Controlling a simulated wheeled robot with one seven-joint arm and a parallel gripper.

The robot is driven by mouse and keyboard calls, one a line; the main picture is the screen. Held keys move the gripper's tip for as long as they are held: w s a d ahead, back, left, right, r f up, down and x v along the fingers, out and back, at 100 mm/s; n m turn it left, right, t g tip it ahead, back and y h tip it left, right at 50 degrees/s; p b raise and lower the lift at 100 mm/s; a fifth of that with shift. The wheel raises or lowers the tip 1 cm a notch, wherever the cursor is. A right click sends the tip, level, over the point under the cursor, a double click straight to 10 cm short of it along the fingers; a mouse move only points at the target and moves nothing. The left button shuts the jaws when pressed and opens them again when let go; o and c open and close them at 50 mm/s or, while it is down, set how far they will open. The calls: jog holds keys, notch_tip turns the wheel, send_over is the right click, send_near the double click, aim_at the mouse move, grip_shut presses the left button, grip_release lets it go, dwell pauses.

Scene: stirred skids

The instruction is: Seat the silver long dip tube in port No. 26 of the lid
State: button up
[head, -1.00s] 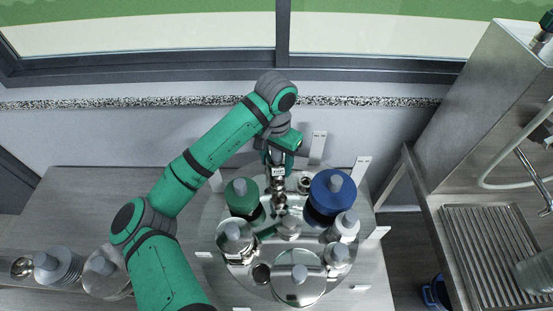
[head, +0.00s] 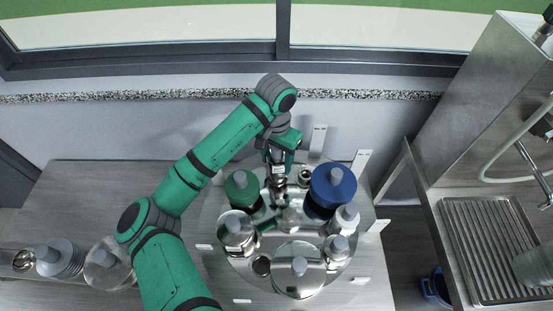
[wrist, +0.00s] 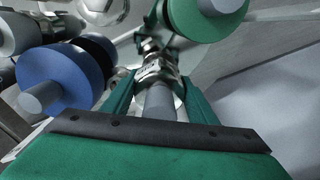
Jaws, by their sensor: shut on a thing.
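My gripper (head: 279,163) is at the back edge of the round shiny lid (head: 215,225), pointing down. It is shut on the silver dip tube (head: 279,184). In the wrist view the tube's grey end and silver fitting (wrist: 157,73) show between the two green fingers of my gripper (wrist: 157,88). The tube's lower end is hidden, so I cannot tell whether it is in a port. An open-looking port ring (head: 305,178) lies just right of the tube. Port numbers are too small to read.
A green-flanged fitting (head: 241,188) stands close left of my gripper and a blue-flanged one (head: 333,187) to the right. Several silver fittings crowd the front of the lid. White tags (head: 361,162) stand around it.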

jog(key=shift+f, duration=1.6)
jog(key=o, duration=1.4)
jog(key=shift+c, duration=0.2)
notch_tip(320, 180, up, 11)
jog(key=shift+f, duration=0.1)
